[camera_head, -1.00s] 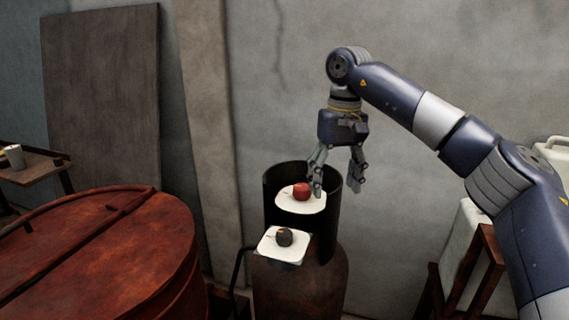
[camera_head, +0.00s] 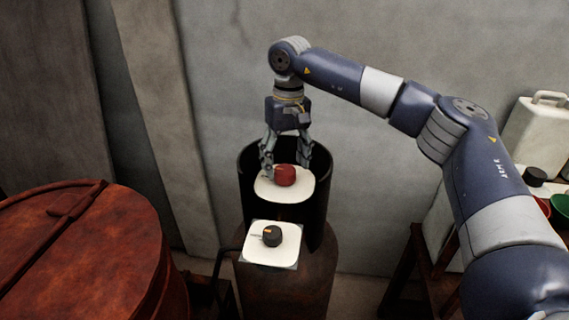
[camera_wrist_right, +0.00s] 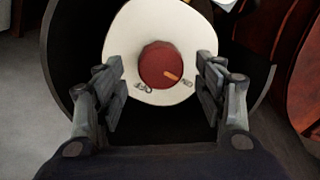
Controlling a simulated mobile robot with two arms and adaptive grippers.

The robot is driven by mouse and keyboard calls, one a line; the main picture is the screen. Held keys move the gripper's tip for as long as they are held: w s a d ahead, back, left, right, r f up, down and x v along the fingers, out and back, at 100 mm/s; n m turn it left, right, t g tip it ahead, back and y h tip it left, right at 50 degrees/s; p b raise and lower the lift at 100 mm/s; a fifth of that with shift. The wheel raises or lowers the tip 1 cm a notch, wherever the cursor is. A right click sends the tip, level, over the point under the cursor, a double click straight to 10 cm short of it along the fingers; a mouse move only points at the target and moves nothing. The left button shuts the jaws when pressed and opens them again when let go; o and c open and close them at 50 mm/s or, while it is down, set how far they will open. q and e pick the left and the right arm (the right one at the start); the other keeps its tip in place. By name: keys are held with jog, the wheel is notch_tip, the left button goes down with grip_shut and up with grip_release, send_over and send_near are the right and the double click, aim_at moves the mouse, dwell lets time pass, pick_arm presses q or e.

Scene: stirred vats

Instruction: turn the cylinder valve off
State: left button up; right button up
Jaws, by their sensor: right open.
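The cylinder (camera_head: 287,292) is a rusty brown bottle with a dark open collar (camera_head: 322,184) around its top. A red valve knob (camera_head: 285,175) sits on a white rounded plate (camera_head: 296,194) inside the collar. In the right wrist view the red knob (camera_wrist_right: 160,65) has an orange mark pointing to the lower right. A black knob (camera_head: 272,236) with an orange mark sits on a second white plate (camera_head: 258,250) in front. My right gripper (camera_head: 285,168) points down, open, its fingers either side of the red knob and apart from it. My left gripper is not in view.
A large rusty vat with a lid (camera_head: 70,250) stands at the left. A wooden stand (camera_head: 420,262) with a white canister (camera_head: 538,130) and a green bowl (camera_head: 560,205) is at the right. The concrete wall (camera_head: 400,60) is close behind.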

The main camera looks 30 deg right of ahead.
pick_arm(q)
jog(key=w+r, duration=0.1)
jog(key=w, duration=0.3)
pick_arm(e)
notch_tip(320, 180, down, 3)
jog(key=shift+w+a+r, duration=0.1)
jog(key=shift+r, duration=0.1)
jog(key=shift+c, duration=1.1)
jog(key=c, duration=0.9)
jog(key=shift+o, duration=0.2)
jog(key=shift+f, duration=0.1)
jog(key=shift+m, duration=0.6)
jog(key=m+b, duration=0.1)
jog(key=m, duration=0.3)
jog(key=m+b, duration=0.1)
jog(key=m, duration=0.2)
jog(key=shift+m, duration=0.3)
jog(key=m, duration=0.4)
jog(key=shift+s+b, duration=0.2)
jog(key=shift+b, duration=0.2)
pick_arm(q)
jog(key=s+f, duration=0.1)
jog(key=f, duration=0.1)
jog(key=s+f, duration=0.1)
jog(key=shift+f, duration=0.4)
pick_arm(e)
jog(key=m, duration=0.5)
